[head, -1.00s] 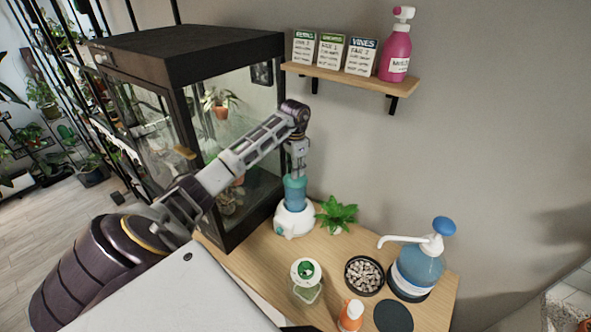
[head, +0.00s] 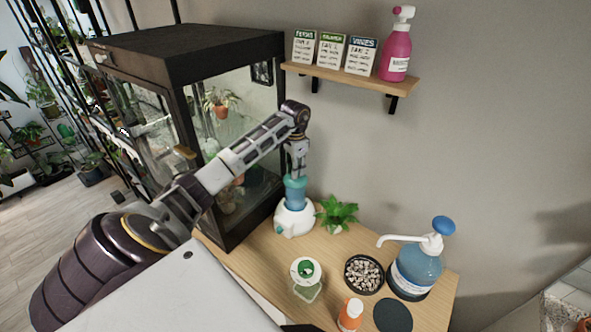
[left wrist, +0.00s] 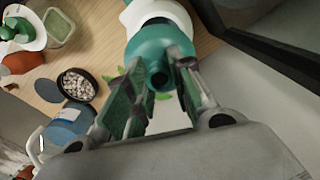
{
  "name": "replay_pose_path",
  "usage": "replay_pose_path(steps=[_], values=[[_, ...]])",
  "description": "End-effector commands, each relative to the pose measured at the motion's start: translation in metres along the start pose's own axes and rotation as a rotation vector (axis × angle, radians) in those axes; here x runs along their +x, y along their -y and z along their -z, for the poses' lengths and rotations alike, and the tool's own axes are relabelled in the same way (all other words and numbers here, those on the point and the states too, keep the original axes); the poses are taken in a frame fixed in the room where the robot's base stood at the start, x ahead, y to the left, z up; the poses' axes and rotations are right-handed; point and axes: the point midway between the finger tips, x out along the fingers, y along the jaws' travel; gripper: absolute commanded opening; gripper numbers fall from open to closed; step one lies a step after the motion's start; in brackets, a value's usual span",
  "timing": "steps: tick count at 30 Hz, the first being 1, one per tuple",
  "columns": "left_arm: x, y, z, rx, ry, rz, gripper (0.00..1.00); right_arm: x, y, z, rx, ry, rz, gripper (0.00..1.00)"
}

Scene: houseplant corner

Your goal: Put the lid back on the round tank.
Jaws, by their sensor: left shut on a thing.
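The round tank (head: 294,219) is a white rounded body with a small teal knob, standing on the wooden table beside the glass case. The teal lid (head: 294,190) is at the tank's top, upright or nearly so. My left gripper (head: 297,173) comes down from above and is shut on the lid. In the left wrist view the gripper (left wrist: 160,66) has its fingers either side of the lid's narrow neck (left wrist: 157,76), with the white tank (left wrist: 160,14) beyond it. The fingers partly hide the lid, and I cannot tell whether it is fully seated. My right gripper is not in view.
The black-framed glass case (head: 240,130) stands close left of the tank. A green plant (head: 337,212) is close right. A pebble bowl (head: 364,274), blue pump bottle (head: 418,268), orange bottle (head: 350,315) and dark disc (head: 393,316) stand nearer. A wall shelf (head: 350,78) is above.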

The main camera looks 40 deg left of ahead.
Motion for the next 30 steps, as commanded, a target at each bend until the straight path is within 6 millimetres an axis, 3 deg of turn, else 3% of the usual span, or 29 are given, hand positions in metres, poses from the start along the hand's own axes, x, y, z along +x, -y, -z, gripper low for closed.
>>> replay_pose_path(steps=[22, 23, 28, 30], values=[[0.0002, 0.0002, 0.0001, 0.000, 0.000, 0.000, 0.03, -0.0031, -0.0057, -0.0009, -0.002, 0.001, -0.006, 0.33], [0.0002, 0.0002, 0.0001, 0.000, 0.000, 0.000, 0.26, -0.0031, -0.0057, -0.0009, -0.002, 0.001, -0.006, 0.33], [0.0002, 0.0002, 0.0000, 0.000, 0.000, 0.000, 0.48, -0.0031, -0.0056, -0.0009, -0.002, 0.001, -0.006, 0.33], [0.0002, 0.0002, 0.0000, 0.000, 0.000, 0.000, 0.48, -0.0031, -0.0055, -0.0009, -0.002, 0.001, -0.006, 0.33]])
